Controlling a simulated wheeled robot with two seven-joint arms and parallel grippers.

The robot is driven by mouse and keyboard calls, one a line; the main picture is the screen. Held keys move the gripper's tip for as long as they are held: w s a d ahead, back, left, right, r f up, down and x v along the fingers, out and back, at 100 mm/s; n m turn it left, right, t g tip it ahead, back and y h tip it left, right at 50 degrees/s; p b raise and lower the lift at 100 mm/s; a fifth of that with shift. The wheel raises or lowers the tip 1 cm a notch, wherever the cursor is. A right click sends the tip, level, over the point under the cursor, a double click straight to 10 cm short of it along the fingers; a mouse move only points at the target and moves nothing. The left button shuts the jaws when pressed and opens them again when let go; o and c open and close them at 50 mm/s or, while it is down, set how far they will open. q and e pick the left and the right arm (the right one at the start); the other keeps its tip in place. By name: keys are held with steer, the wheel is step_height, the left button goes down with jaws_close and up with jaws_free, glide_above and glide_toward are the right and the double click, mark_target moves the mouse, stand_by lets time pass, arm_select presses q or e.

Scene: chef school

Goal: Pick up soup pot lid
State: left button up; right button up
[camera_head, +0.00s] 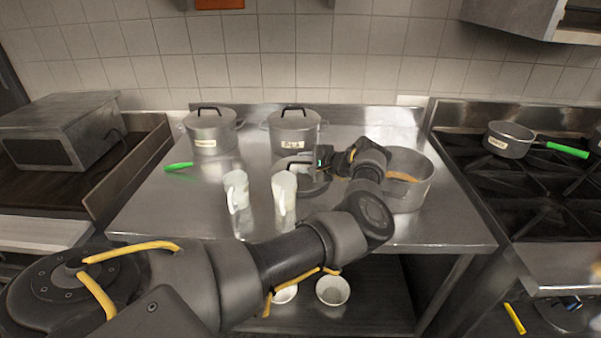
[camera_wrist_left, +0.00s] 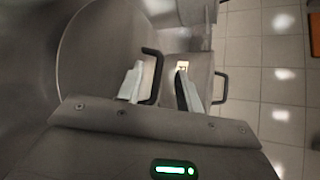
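The soup pot lid (camera_head: 306,187) is a round grey metal disc on the steel table, partly hidden by my gripper. In the left wrist view the lid (camera_wrist_left: 105,50) fills the upper left, with a black bracket handle (camera_wrist_left: 152,78). My left gripper (camera_head: 318,165) is over the lid in the head view. In the wrist view its two fingers (camera_wrist_left: 161,87) are apart, with the handle between them, nearer the left finger. It does not look clamped. An open soup pot (camera_head: 416,190) stands just right of the gripper, partly behind my arm. My right gripper is not in view.
Two lidded pots (camera_head: 211,134) (camera_head: 297,136) stand at the table's back. A green-handled utensil (camera_head: 178,166) lies left. A stove with a pan (camera_head: 508,141) is at right.

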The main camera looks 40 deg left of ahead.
mark_target(295, 162)
arm_select(q)
steer(key=x, duration=0.3)
steer(key=shift+a+f, duration=0.1)
steer(key=shift+a, duration=0.05)
steer(key=shift+c, duration=0.2)
jaws_close()
